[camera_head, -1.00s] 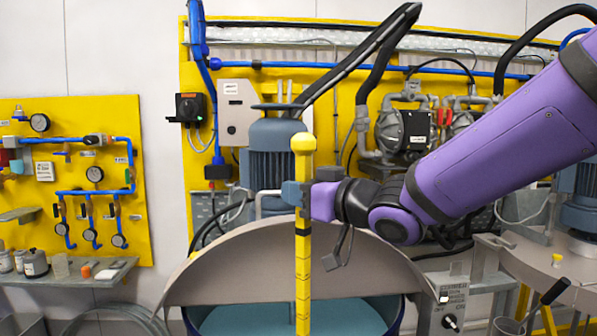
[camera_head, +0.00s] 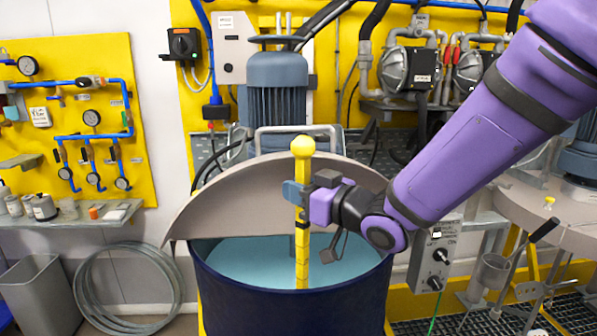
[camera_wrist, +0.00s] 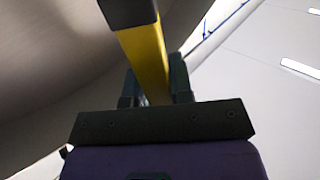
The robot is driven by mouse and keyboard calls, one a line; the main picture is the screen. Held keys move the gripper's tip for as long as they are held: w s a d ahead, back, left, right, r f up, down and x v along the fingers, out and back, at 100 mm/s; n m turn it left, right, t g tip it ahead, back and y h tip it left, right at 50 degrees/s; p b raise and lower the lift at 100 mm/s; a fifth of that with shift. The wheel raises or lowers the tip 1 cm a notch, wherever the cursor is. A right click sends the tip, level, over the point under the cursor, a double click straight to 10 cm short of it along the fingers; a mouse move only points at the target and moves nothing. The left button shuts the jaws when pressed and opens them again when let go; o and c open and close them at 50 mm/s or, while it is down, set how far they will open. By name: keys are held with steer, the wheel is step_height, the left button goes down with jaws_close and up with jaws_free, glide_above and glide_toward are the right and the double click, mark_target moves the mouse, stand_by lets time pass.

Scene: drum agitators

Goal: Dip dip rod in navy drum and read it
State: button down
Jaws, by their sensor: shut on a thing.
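The yellow dip rod (camera_head: 303,240) has a round knob on top and dark marks along its length. It stands upright over the navy drum (camera_head: 290,310), in front of the raised half lid (camera_head: 230,205). My gripper (camera_head: 296,192) is shut on the rod's upper part, below the knob. The rod's lower end meets the teal liquid (camera_head: 245,262) near the front rim; I cannot tell how deep it reaches. In the wrist view the rod (camera_wrist: 150,55) runs between my gripper's fingers (camera_wrist: 155,88). The marks are too small to read.
A blue-grey motor (camera_head: 277,90) stands behind the lid. A switch box (camera_head: 436,255) is right of the drum. Another drum's grey lid (camera_head: 545,215) is at the right. A shelf with bottles (camera_head: 90,218), a bin and coiled hose (camera_head: 130,280) are at the left.

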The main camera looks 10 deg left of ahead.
mark_target(308, 244)
steer(key=shift+f, duration=4.1)
steer(key=shift+s+d+f, duration=0.1)
steer(key=shift+d+f, duration=0.05)
steer(key=shift+f, duration=0.3)
steer(key=shift+f, duration=0.4)
steer(key=shift+r, duration=0.2)
steer(key=shift+w+f, duration=0.35)
steer(key=shift+f, duration=0.55)
